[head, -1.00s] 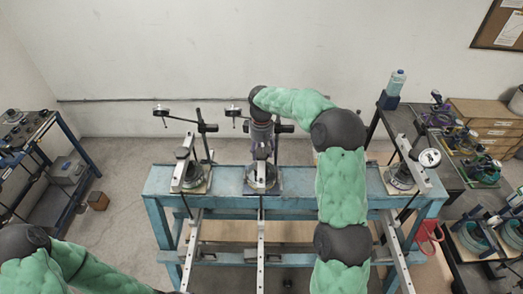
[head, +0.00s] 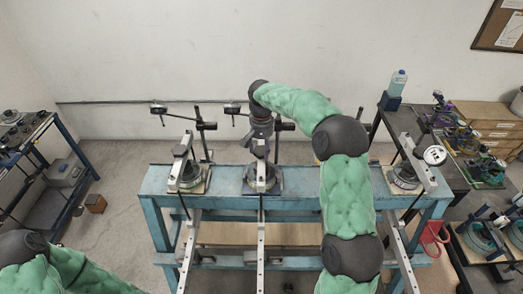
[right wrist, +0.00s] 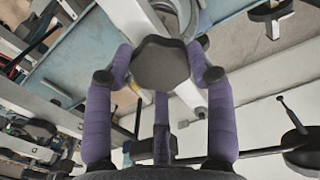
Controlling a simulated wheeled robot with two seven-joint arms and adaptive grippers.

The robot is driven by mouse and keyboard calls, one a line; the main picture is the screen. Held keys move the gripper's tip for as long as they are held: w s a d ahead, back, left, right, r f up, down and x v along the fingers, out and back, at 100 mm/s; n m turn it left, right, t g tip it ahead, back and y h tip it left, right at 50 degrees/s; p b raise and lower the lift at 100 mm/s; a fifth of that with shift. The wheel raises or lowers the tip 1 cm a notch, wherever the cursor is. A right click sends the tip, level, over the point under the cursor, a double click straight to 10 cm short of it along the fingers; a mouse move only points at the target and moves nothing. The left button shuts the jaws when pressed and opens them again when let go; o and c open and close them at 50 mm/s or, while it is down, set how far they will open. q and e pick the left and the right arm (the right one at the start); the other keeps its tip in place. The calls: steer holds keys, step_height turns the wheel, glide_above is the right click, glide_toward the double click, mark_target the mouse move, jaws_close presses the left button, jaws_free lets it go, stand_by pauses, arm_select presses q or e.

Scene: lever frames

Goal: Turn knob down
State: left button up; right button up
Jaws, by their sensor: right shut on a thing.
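A dark, many-sided knob (right wrist: 160,62) shows in the right wrist view, between the purple fingers of my right gripper (right wrist: 163,75). The fingers are closed around it. In the head view my right gripper (head: 262,150) points down over the middle lever frame (head: 263,180) on the blue bench, and the knob is hidden there by the gripper and wrist. My left arm shows only in part at the lower left of the head view, and its gripper is out of the picture.
Similar lever frames stand on the bench at the left (head: 187,172) and right (head: 405,174). Dark posts with side arms (head: 204,126) rise behind the bench (head: 310,181). A dark table (head: 440,150) with a bottle (head: 397,83) and tools stands at the right.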

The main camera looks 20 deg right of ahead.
steer(key=m+b, duration=0.1)
steer(key=m, duration=0.5)
steer(key=shift+a+f, duration=0.1)
steer(key=shift+f, duration=0.05)
steer(key=m+b, duration=0.1)
steer(key=m, duration=0.6)
steer(key=shift+m+b, duration=0.35)
steer(key=shift+m, duration=0.05)
steer(key=m, duration=0.6)
steer(key=shift+b, duration=0.4)
steer(key=m, duration=0.6)
steer(key=shift+m+b, duration=0.35)
steer(key=shift+m, duration=0.05)
steer(key=shift+s, duration=0.1)
steer(key=o, duration=1.2)
steer(key=shift+c, duration=0.2)
